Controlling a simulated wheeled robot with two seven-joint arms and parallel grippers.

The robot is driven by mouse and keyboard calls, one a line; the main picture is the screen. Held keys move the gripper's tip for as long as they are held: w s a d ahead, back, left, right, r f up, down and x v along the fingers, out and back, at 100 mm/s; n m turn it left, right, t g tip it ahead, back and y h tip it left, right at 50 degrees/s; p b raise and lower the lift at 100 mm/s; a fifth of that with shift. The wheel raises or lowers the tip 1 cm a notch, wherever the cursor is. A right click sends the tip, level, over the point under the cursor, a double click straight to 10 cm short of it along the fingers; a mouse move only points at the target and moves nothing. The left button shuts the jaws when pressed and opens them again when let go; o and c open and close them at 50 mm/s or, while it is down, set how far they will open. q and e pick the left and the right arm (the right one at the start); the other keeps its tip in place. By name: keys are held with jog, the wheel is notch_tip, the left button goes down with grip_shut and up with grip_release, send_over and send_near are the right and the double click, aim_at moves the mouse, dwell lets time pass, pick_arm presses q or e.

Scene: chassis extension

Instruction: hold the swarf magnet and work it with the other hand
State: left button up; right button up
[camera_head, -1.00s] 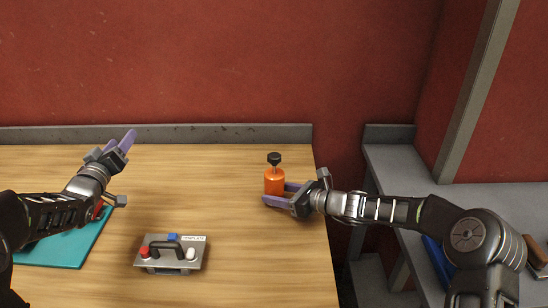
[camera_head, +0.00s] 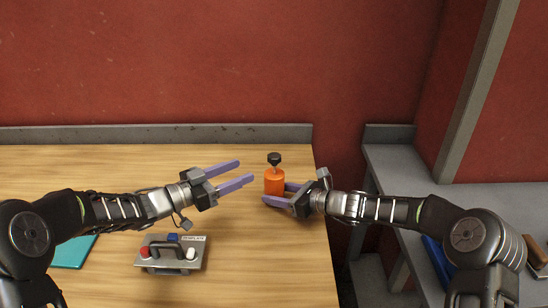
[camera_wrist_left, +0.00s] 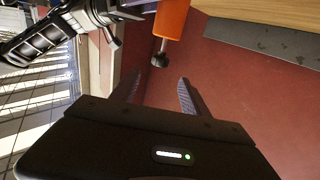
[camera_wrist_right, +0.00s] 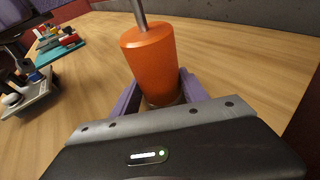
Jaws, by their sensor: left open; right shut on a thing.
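The swarf magnet is an orange cylinder (camera_head: 274,181) with a thin stem and a black knob (camera_head: 274,159) on top. It stands upright at the right part of the wooden table. My right gripper (camera_head: 280,195) is shut on its orange body, one finger on each side, as the right wrist view shows around the orange body (camera_wrist_right: 150,60). My left gripper (camera_head: 240,173) is open and empty, left of the magnet and apart from it, its fingers pointing right. In the left wrist view the black knob (camera_wrist_left: 159,60) shows beyond the open fingers (camera_wrist_left: 158,95).
A grey template plate (camera_head: 190,263) with a black handle and coloured knobs lies at the front of the table (camera_head: 110,170). A teal mat (camera_head: 72,254) is at the left, partly behind my left arm. A grey bench (camera_head: 400,165) stands right, across a gap.

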aim_at(269, 159)
pick_arm(q)
jog(key=x, duration=1.1)
jog(key=shift+w+d, duration=0.25)
jog(key=shift+d, duration=0.05)
jog(key=shift+c, duration=0.5)
grip_shut()
dwell(0.4)
